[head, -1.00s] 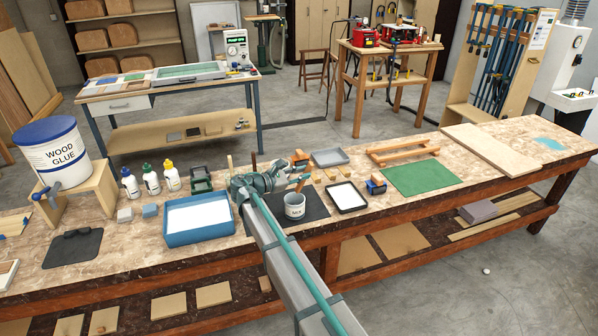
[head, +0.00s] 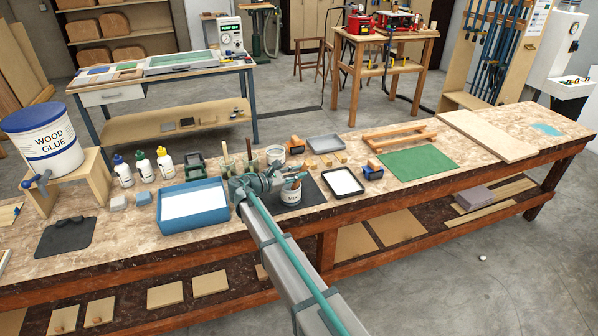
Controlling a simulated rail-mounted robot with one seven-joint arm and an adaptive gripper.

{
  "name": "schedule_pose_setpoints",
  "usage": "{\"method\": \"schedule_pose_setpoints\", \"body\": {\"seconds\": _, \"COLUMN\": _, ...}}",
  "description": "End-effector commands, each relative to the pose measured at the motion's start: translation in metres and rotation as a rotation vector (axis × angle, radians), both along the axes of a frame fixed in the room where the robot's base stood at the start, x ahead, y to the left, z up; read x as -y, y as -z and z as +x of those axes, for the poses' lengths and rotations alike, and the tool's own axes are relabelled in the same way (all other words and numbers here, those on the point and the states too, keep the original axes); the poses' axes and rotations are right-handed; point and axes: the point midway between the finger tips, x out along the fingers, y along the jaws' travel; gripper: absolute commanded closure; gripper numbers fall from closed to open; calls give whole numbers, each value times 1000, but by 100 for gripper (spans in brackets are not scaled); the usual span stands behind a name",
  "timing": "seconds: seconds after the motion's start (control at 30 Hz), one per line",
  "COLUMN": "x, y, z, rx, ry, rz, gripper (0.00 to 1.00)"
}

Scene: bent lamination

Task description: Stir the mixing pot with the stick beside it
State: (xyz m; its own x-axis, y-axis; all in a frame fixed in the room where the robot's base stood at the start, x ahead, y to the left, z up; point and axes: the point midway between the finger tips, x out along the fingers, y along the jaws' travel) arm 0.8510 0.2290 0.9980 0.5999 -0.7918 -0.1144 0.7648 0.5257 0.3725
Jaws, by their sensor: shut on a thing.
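The mixing pot (head: 291,196), a small grey-white cup marked MIX, stands upright on a dark mat on the bench. My gripper (head: 291,179) is at the pot's rim, just above and to its left, reaching in from the front. It is shut on the stick (head: 297,184), a brown piece showing at the pot's mouth. The stick's lower end is hidden, so how deep it sits in the pot cannot be told. My gripper and wrist cover part of the mat and the pot's left side.
A blue tray (head: 193,208) with a white sheet lies left of my gripper. A black-rimmed tray (head: 343,183) is to the right of the pot. A green mat (head: 418,159) lies farther right.

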Motion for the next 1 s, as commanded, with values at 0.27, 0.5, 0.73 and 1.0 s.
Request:
{"method": "schedule_pose_setpoints", "body": {"seconds": 0.27, "x": -7, "y": 20, "z": 5, "rx": -1, "ry": 0, "rz": -1, "gripper": 100}}
{"method": "schedule_pose_setpoints", "body": {"seconds": 0.5, "x": -12, "y": 35, "z": 9, "rx": 0, "ry": 0, "rz": 0, "gripper": 100}}
{"method": "schedule_pose_setpoints", "body": {"seconds": 0.73, "x": -14, "y": 43, "z": 11, "rx": 0, "ry": 0, "rz": 0, "gripper": 100}}
{"method": "schedule_pose_setpoints", "body": {"seconds": 1.0, "x": -15, "y": 43, "z": 11, "rx": 0, "ry": 0, "rz": 0, "gripper": 100}}
